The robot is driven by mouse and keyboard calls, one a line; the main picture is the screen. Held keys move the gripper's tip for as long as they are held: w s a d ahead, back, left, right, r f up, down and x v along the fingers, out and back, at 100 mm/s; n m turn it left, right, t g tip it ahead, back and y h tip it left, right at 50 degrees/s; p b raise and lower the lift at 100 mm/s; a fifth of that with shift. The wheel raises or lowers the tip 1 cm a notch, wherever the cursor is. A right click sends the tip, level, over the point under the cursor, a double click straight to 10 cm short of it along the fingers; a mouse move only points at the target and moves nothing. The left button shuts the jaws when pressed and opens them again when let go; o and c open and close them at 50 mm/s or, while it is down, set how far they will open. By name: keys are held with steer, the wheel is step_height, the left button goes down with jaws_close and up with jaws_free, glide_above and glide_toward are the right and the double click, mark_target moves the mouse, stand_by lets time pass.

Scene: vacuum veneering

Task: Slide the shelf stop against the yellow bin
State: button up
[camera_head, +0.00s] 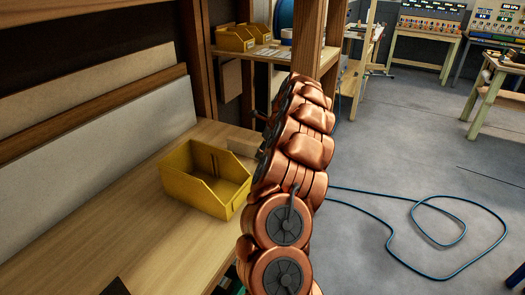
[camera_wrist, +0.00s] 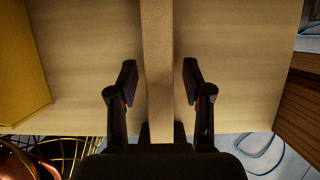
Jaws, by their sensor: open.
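The yellow bin (camera_head: 205,180) stands open-topped on the wooden shelf board. Its side also shows at the left edge of the wrist view (camera_wrist: 22,70). The shelf stop, a pale wooden bar (camera_wrist: 157,50), runs top to bottom through the middle of the wrist view, with bare board between it and the bin. In the head view a small part of the stop (camera_head: 243,141) shows just behind the bin, the rest hidden by my arm. My gripper (camera_wrist: 157,80) is open, one finger on each side of the stop, with a visible gap on both sides. My arm hides the gripper in the head view.
Pale panels (camera_head: 100,120) lean along the back of the shelf board (camera_head: 130,225). A wooden post (camera_head: 307,45) rises behind my arm. Smaller yellow bins (camera_head: 235,38) sit on a farther shelf. A blue hose (camera_head: 400,255) lies on the open floor at right.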

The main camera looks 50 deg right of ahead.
steer(key=shift+w+a+f, duration=0.1)
steer(key=shift+w+f, duration=0.1)
steer(key=shift+f, duration=0.45)
steer(key=shift+c, duration=0.3)
jaws_close()
